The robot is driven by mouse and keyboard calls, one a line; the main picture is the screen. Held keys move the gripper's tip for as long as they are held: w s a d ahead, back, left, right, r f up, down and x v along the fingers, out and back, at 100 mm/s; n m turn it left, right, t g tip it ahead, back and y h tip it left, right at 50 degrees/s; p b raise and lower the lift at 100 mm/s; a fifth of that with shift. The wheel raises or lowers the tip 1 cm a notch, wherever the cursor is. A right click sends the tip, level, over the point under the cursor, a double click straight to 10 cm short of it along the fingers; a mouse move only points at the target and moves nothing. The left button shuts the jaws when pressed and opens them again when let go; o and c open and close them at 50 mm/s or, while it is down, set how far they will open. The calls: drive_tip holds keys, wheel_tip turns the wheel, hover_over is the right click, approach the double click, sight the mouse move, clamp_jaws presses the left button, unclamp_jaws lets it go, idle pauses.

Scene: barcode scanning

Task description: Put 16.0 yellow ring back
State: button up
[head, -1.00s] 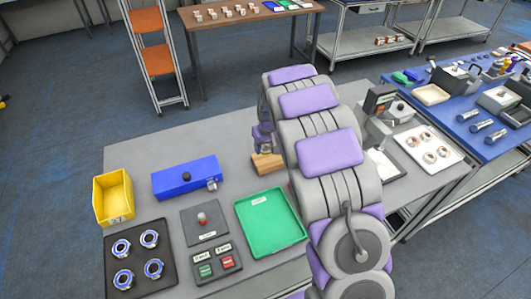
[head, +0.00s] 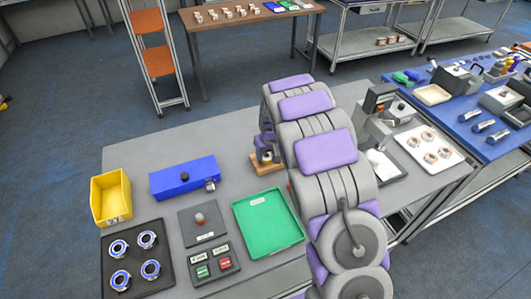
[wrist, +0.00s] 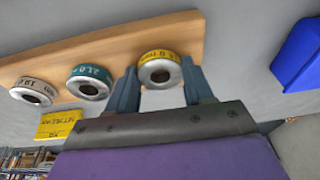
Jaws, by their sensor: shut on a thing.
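The yellow ring (wrist: 160,68), a metal ring with a yellow printed band, is between the two fingers of my gripper (wrist: 160,84) in the wrist view. The gripper is shut on it. The ring overlaps the right part of a wooden board (wrist: 122,50); I cannot tell whether it touches the board. A teal-banded ring (wrist: 90,82) and a white-banded ring (wrist: 31,92) are beside it to the left, on the board. In the head view, the wooden board (head: 268,168) shows beyond my arm, which partly hides it, and the yellow ring cannot be made out.
A yellow label (wrist: 58,124) lies left of the gripper in the wrist view. In the head view, a blue box (head: 184,178), a yellow bin (head: 110,197), a green tray (head: 268,222) and a dark tray (head: 137,262) with several blue-marked rings stand on the grey table.

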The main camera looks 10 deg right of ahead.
drive_tip(key=shift+s+d+f, duration=0.1)
drive_tip(key=o, duration=1.3)
drive_tip(key=shift+a, duration=0.35)
drive_tip(key=shift+s+d+f, duration=0.1)
drive_tip(key=shift+d+f, duration=0.05)
drive_tip(key=shift+d, duration=0.05)
